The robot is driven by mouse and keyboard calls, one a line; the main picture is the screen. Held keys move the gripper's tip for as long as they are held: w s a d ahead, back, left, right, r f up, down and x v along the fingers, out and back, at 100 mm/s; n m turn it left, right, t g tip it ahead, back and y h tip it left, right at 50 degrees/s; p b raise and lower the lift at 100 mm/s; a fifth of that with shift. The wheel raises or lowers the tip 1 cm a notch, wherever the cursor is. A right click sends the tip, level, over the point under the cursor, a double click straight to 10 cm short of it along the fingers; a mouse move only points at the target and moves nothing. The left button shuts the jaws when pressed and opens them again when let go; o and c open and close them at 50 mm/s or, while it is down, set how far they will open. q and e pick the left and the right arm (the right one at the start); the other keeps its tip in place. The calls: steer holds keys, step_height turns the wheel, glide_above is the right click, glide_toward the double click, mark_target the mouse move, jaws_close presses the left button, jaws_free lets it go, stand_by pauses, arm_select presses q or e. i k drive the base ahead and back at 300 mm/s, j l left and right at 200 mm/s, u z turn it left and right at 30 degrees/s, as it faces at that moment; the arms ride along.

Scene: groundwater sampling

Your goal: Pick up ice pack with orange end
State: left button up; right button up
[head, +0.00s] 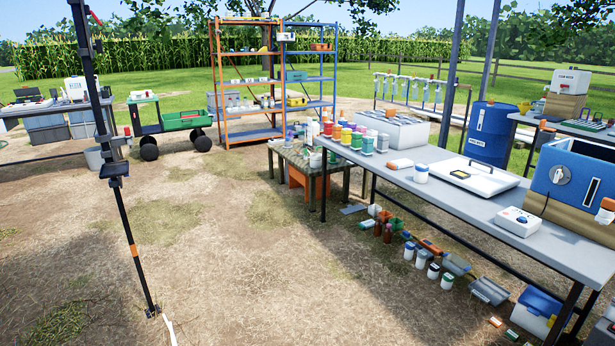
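No ice pack can be named with certainty at this size. A small white piece with an orange end (400,164) lies on the long grey table, left of a white bottle. Another small piece with orange on it (495,321) lies on the ground at the bottom right, beside a small green-and-white piece (511,335). Which of these is the ice pack I cannot tell. Neither my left gripper nor my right gripper shows in the head view.
The long grey table (440,190) carries a white tray (480,177) and a blue cooler (575,172). Bottles and scoops lie under it. A blue-lidded box (540,310) stands at bottom right. A dark upright pole (128,225) stands at left. Bare ground between is clear.

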mark_target(402, 163)
steer(key=i+z, duration=0.1)
steer(key=i, duration=0.5)
steer(key=i+j+z, duration=0.1)
steer(key=i, duration=0.45)
steer(key=i+z, duration=0.35)
steer(key=i, duration=0.15)
steer(key=i+j+z, duration=0.3)
steer(key=i, duration=0.2)
steer(key=i+j+z, duration=0.15)
steer(key=i+z, duration=0.25)
steer(key=i+j+z, duration=0.2)
steer(key=z, duration=0.15)
steer(key=i+j+z, duration=0.2)
steer(key=i, duration=0.35)
steer(key=i+j+z, duration=0.25)
steer(key=i, duration=0.3)
steer(key=j, duration=0.1)
